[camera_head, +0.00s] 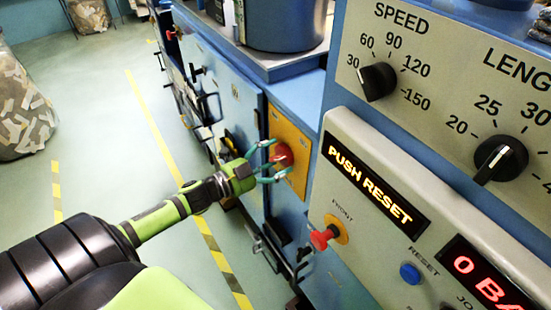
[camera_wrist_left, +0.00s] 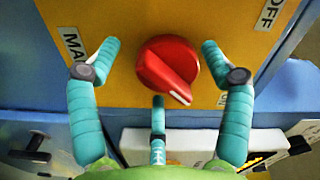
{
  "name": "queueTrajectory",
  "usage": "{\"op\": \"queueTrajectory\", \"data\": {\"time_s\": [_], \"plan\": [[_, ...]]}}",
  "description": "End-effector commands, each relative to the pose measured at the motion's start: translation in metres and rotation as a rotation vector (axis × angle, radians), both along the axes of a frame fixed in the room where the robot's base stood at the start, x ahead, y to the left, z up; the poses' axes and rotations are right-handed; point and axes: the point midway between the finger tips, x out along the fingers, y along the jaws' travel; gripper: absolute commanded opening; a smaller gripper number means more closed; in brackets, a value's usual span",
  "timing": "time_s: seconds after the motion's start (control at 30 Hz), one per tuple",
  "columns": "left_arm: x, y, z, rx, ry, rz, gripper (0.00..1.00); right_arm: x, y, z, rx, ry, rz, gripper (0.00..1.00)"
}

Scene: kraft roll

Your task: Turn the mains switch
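The mains switch is a red rotary knob (camera_head: 284,155) on an orange plate (camera_head: 291,130) on the side of the blue machine. In the left wrist view the knob (camera_wrist_left: 163,65) has a white mark on its raised grip, pointing to the lower right. An "OFF" label (camera_wrist_left: 269,13) is at the upper right, and a partly hidden label starting "MA" (camera_wrist_left: 72,46) is at the left. My left gripper (camera_head: 267,163) is open, its teal fingers spread around the knob; in the wrist view gaps show between them (camera_wrist_left: 160,72) and the knob. My right gripper is not in view.
A control panel with a lit "PUSH RESET" display (camera_head: 369,183), a red button (camera_head: 323,236), a blue button (camera_head: 410,273) and black dials (camera_head: 378,80) stands at the right. Black handles (camera_head: 209,108) stick out along the machine's side.

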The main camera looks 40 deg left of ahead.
Motion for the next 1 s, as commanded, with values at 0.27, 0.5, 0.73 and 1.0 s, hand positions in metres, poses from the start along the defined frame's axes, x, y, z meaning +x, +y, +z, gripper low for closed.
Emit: {"op": "queueTrajectory", "data": {"time_s": [0.27, 0.5, 0.73, 1.0], "plan": [[0.001, -0.001, 0.004, -0.001, -0.009, -0.005, 0.84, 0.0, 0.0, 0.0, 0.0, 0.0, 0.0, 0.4], [-0.014, 0.005, 0.003, -0.001, -0.008, -0.005, 0.84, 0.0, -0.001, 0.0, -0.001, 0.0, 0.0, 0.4], [-0.053, 0.021, 0.002, -0.002, -0.003, -0.004, 0.84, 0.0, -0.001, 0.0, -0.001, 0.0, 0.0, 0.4], [-0.095, 0.039, 0.002, -0.003, -0.004, -0.002, 0.84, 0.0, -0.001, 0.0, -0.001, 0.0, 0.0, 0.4]]}}
